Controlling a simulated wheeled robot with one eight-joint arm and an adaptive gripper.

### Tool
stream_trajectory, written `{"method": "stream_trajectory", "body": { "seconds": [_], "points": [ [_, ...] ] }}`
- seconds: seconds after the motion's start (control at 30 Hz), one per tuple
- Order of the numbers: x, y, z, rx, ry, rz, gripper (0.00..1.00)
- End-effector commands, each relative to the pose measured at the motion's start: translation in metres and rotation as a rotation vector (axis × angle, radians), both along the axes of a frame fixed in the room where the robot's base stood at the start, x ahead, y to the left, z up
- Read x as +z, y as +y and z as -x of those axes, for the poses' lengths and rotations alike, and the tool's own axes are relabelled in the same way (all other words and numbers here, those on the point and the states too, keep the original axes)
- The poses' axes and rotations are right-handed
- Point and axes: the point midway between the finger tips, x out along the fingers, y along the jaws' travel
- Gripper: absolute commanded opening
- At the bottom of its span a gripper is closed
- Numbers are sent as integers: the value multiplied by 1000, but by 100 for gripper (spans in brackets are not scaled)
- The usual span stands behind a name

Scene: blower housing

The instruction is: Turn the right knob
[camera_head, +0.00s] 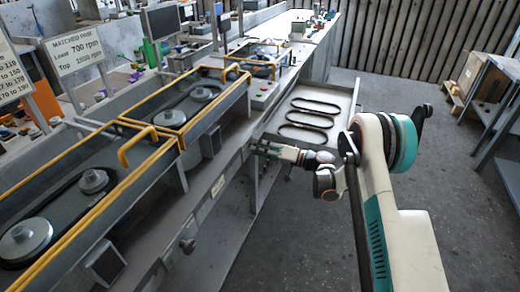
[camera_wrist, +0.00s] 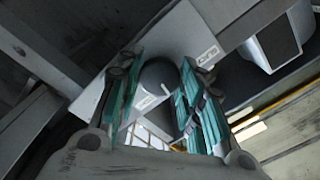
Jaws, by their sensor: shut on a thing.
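The right knob is a dark round knob (camera_wrist: 158,76) on a pale plate (camera_wrist: 188,35) with small labels, seen in the wrist view. My gripper (camera_wrist: 160,88) has its teal-padded fingers on either side of this knob and is shut on it. In the head view my gripper (camera_head: 262,149) reaches left to the front rail of the bench and hides the knob. Another knob (camera_head: 188,245) sticks out of the same rail, nearer and further left. I cannot read the knob's angle.
A tray (camera_head: 345,112) with several dark belts lies just behind my gripper. Yellow-railed belt housings (camera_head: 150,108) line the bench to the left. A sign (camera_head: 75,54) stands at the back left. Grey floor (camera_head: 440,170) is open to the right, with a metal shelf (camera_head: 495,110) beyond.

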Motion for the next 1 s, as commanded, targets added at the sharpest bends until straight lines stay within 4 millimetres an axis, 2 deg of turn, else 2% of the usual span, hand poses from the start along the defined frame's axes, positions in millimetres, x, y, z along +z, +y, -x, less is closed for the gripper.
{"method": "stream_trajectory", "body": {
  "seconds": [0.33,0.87,0.9,0.97,1.0],
  "points": [
    [-2,0,1,2,-122,47,11],
    [-2,0,1,3,-141,55,11],
    [-2,0,1,3,-141,55,44],
    [-2,0,1,2,-140,54,55],
    [-2,0,1,2,-140,54,55]
  ]
}}
